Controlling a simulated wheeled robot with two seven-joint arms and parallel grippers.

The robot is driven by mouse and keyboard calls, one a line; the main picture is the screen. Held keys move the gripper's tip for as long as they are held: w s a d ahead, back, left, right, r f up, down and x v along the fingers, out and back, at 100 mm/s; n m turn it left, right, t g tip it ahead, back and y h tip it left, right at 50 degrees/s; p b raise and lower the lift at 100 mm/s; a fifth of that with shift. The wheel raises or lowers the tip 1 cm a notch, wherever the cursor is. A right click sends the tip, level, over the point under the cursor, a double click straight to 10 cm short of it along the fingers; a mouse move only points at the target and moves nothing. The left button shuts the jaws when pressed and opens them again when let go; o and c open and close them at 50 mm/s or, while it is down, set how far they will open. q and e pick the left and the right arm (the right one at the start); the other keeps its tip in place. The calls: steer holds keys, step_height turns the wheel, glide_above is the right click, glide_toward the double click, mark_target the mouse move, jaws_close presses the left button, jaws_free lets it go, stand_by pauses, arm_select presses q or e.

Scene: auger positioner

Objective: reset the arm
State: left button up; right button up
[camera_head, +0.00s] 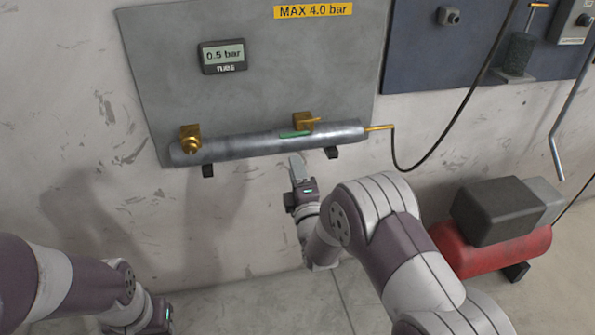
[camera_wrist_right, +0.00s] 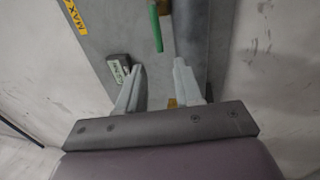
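My right gripper (camera_head: 297,167) is just below the grey metal tube (camera_head: 250,148) on the wall panel, apart from it as far as I can tell. In the right wrist view its two pale fingers (camera_wrist_right: 159,68) stand apart with nothing between the tips. A green handle (camera_head: 294,134) lies by a brass valve (camera_head: 304,121) on the tube; the handle (camera_wrist_right: 155,27) shows ahead of the fingers in the wrist view. My left gripper (camera_head: 165,314) is low at the left, over the floor; its fingers are not clear.
A display (camera_head: 223,56) reads 0.5 bar, below a yellow MAX 4.0 bar label (camera_head: 313,11). A brass fitting (camera_head: 190,139) sits at the tube's left end. A black hose (camera_head: 437,145) leaves its right end. A red compressor (camera_head: 490,245) stands right of my right arm.

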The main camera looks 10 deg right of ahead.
steer(key=shift+s+f, duration=0.1)
steer(key=shift+s, duration=0.4)
